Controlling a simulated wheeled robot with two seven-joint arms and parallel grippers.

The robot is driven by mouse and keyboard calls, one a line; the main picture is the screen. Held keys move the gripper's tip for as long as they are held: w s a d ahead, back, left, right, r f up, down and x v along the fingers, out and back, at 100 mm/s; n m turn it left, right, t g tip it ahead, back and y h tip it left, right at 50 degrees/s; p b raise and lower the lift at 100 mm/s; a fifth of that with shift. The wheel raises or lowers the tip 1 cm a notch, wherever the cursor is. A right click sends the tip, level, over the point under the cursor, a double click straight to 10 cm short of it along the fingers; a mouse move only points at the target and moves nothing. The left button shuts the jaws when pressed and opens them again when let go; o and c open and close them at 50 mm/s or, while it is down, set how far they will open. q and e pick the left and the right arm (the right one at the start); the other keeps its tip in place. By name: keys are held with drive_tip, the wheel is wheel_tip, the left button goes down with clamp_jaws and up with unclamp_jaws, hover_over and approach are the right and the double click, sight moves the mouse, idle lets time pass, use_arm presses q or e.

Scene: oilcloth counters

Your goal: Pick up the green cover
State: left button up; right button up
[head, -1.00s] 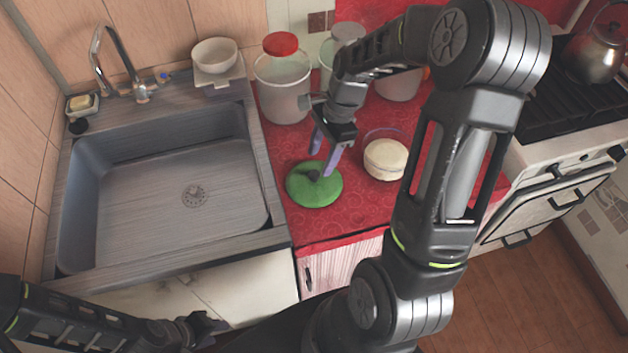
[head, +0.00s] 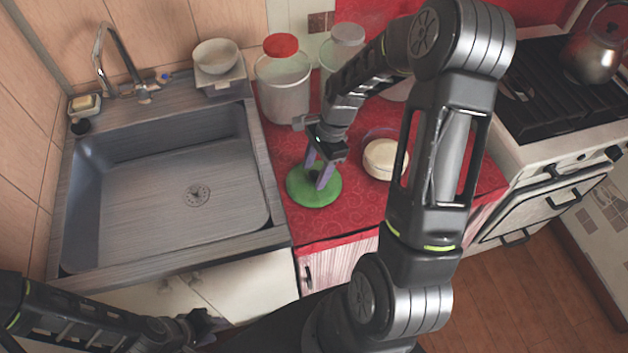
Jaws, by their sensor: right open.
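The green cover (head: 314,195) is a round lid with a dark knob, lying on the red oilcloth counter (head: 350,222) right of the sink. My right gripper (head: 316,178) is directly over it, pointing down. Its two purple fingers are apart on either side of the knob, which they partly hide. I cannot tell whether the fingertips touch the cover. My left gripper (head: 203,325) is low at the bottom left, in front of the sink cabinet and far from the cover. Its fingers are dark and too unclear to tell their opening.
A glass container with pale contents (head: 384,158) stands just right of the cover. A red-lidded jar (head: 284,85) and a grey-lidded jar (head: 344,52) stand behind. The empty sink (head: 170,190) is at left, a stove (head: 560,105) at right. The counter's front edge is close to the cover.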

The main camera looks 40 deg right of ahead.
drive_tip(key=shift+c, duration=0.5)
clamp_jaws()
idle(0.3)
